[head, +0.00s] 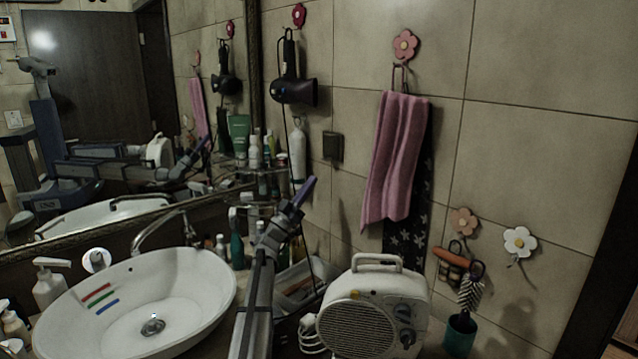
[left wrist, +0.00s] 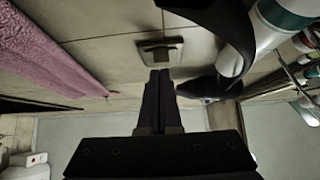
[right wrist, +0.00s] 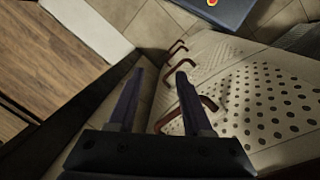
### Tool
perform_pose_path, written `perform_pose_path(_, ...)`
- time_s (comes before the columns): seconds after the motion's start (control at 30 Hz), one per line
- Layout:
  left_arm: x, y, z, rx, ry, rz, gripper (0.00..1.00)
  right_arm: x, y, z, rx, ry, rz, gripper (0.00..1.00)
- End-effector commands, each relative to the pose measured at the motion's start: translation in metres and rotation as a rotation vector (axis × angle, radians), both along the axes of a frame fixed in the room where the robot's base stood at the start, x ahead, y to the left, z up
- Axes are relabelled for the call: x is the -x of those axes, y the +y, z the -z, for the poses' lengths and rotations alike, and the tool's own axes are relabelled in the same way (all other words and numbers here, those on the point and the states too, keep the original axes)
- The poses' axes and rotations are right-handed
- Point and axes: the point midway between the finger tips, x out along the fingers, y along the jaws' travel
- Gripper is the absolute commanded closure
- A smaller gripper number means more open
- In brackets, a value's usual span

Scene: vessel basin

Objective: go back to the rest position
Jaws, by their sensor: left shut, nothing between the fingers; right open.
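My left gripper (head: 304,190) is raised over the counter to the right of the basin, its fingers pointing up and to the right. It is shut and empty; the left wrist view also shows its fingers together (left wrist: 158,75), in front of the tiled wall with a dark switch plate (left wrist: 160,52). My right gripper (right wrist: 160,73) shows only in the right wrist view. Its fingers are apart with nothing between them, over a pale perforated panel (right wrist: 265,95) with several brown hooks. The right arm is not seen directly in the head view.
A white basin (head: 190,310) and tap (head: 160,235) are at left, under a mirror (head: 100,100). A white heater (head: 375,312) stands right of my left arm. Bottles and a tray (head: 300,285) crowd the corner. A hair dryer (head: 293,92) and pink towel (head: 395,160) hang on the wall.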

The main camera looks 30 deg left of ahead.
Motion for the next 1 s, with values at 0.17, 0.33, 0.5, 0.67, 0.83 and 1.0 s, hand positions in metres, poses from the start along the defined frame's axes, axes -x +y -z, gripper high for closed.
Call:
perform_pose_path(0.17, 0.014, 0.004, 0.010, 0.000, -0.003, 0.000, 1.00, 0.000, 0.000, 0.011, 0.000, 0.000, 0.000, 0.50)
perform_pose_path(0.33, 0.014, 0.004, 0.009, 0.000, -0.003, 0.001, 1.00, 0.000, 0.000, 0.009, 0.000, 0.000, 0.000, 0.50)
perform_pose_path(0.5, 0.014, 0.004, 0.000, 0.000, -0.004, 0.000, 1.00, 0.000, 0.000, 0.001, 0.000, 0.000, 0.000, 0.50)
perform_pose_path(0.67, 0.015, 0.004, -0.044, 0.000, -0.004, 0.000, 1.00, 0.000, 0.000, -0.043, 0.000, 0.000, 0.001, 0.50)
perform_pose_path(0.83, 0.015, 0.004, -0.103, 0.000, -0.004, 0.000, 1.00, 0.000, 0.000, -0.102, -0.001, 0.001, 0.002, 0.50)
perform_pose_path(1.0, 0.015, 0.004, -0.158, 0.000, -0.004, 0.000, 1.00, 0.000, 0.000, -0.158, -0.001, 0.001, 0.003, 0.50)
